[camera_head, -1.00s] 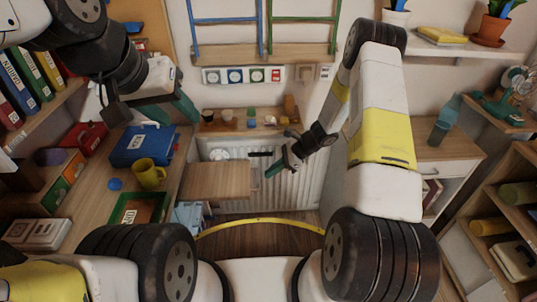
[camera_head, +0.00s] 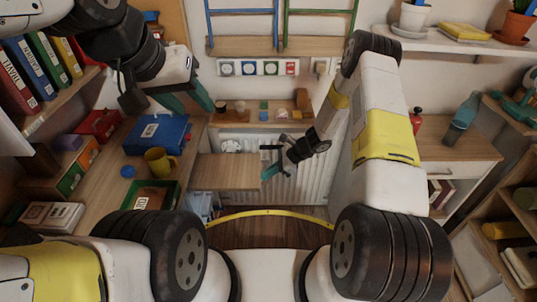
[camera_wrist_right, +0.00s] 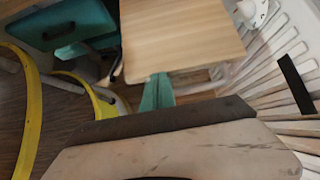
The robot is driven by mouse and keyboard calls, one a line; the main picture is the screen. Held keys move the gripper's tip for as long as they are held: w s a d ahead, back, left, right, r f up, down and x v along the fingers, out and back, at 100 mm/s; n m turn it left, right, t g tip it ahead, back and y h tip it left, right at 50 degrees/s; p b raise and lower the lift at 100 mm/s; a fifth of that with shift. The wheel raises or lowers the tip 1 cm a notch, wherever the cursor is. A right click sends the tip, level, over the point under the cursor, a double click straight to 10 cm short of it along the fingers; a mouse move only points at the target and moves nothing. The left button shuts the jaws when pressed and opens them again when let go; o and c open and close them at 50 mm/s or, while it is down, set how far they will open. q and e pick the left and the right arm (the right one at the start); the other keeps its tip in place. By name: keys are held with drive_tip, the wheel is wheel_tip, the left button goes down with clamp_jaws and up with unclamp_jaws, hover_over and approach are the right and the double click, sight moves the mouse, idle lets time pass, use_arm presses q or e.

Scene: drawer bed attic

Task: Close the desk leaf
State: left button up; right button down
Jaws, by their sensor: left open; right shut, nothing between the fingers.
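The desk leaf (camera_head: 225,172) is a light wood flap, out flat beside the long desk at the left, in front of the radiator. It also shows in the right wrist view (camera_wrist_right: 180,35). My right gripper (camera_head: 272,162) is shut and empty at the leaf's right edge. Its teal fingertips (camera_wrist_right: 157,92) overlap the leaf's edge in the wrist view; I cannot tell whether they touch it. My left gripper (camera_head: 185,98) is open and empty, above the back of the desk. The leaf's supports are mostly hidden.
The desk (camera_head: 85,220) holds a blue box (camera_head: 157,133), a yellow mug (camera_head: 159,161) and a green tray (camera_head: 157,196). A small shelf (camera_head: 250,121) with cups is behind the leaf. A yellow curved strip (camera_head: 270,213) crosses the floor in front.

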sight(204, 177)
drive_tip(key=a, duration=2.2)
drive_tip(key=shift+a, duration=0.4)
